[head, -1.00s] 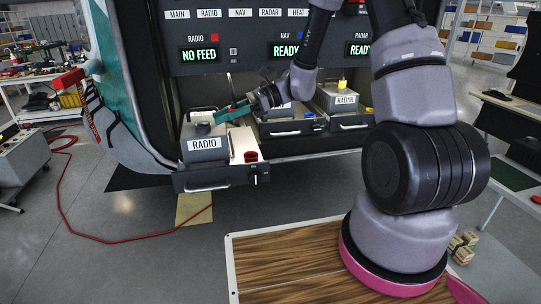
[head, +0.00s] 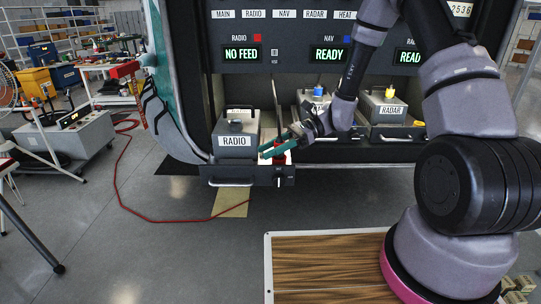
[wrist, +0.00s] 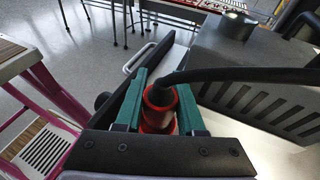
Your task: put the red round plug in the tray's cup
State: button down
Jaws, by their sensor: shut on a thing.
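The red round plug (wrist: 160,97) is between the green fingers of my gripper (wrist: 160,88) in the wrist view, with a thick black cable leaving its top. My gripper is shut on it. In the head view my gripper (head: 276,148) is over the right part of the RADIO tray (head: 232,181), where the red cup stands. The cup is mostly hidden behind the fingers. More red shows just below the plug in the wrist view; I cannot tell whether the plug is inside the cup or only above it.
The grey RADIO box (head: 236,141) stands on the tray just left of my gripper. The RADAR box (head: 391,108) is further right. The panel above reads NO FEED (head: 241,54) for radio. A wood-topped surface (head: 320,270) is in front. A red cable (head: 120,190) lies on the floor.

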jog(key=shift+f, duration=0.9)
jog(key=c, duration=0.8)
grip_release()
jog(key=shift+f, duration=0.1)
jog(key=shift+w+d+r, duration=0.1)
jog(key=shift+d+r, duration=0.05)
jog(key=shift+r, duration=0.05)
jog(key=v, duration=1.2)
jog(key=s+d+r+n+t+h, duration=0.3)
jog(key=s+d+r+t+h, duration=0.1)
jog(key=r, duration=0.5)
jog(key=s+d+r+n+t+h, duration=0.3)
jog(key=s+r+t, duration=0.1)
jog(key=s+r, duration=0.3)
jog(key=s+d+r+n+t+h, duration=0.3)
jog(key=s+d+r+t+h, duration=0.1)
jog(key=r, duration=0.7)
jog(key=shift+s+d+n+h, duration=0.3)
jog(key=shift+s+d, duration=0.05)
jog(key=shift+s, duration=0.4)
